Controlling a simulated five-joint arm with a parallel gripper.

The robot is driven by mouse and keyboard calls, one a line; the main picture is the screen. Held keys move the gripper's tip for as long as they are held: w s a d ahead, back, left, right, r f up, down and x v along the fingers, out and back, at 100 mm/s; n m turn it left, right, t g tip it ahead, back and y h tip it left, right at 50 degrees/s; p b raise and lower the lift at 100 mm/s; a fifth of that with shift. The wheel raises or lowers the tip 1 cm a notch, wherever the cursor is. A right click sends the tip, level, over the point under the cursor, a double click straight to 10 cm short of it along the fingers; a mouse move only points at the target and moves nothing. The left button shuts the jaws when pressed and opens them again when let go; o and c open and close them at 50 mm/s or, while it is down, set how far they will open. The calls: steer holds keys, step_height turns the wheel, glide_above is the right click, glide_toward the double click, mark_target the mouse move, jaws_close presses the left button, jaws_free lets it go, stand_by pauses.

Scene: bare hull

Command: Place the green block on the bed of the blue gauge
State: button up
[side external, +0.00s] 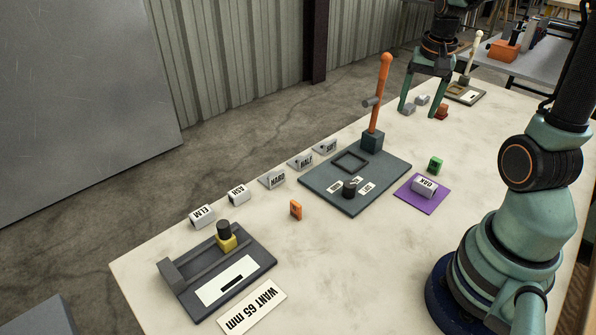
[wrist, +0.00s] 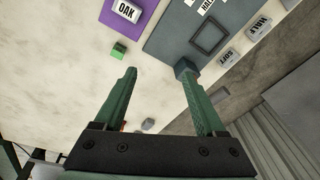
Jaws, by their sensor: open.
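The green block (side external: 435,165) lies on the pale table beside the purple mat. In the wrist view the green block (wrist: 118,50) is just beyond my left fingertip. The slate-blue plate with an orange lever (side external: 382,90) looks like the blue gauge (side external: 325,185); its square frame (side external: 350,162), apparently the bed, is empty. The frame also shows in the wrist view (wrist: 210,38). My gripper (side external: 420,112) is open, with nothing held, over the table behind the green block. Its two fingers (wrist: 158,72) are wide apart in the wrist view.
The purple mat (side external: 409,203) bears an OAK tag. Small grey blocks (side external: 422,99) and an orange-red one (side external: 441,112) sit near my fingers.

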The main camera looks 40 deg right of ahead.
mark_target(437, 159)
steer(key=s+d+f+m+g+y, duration=0.1)
steer(key=s+d+f+m, duration=0.45)
steer(key=d, duration=0.35)
steer(key=f, duration=1.2)
steer(key=shift+a+f, duration=0.15)
steer(key=shift+a, duration=0.05)
jaws_close()
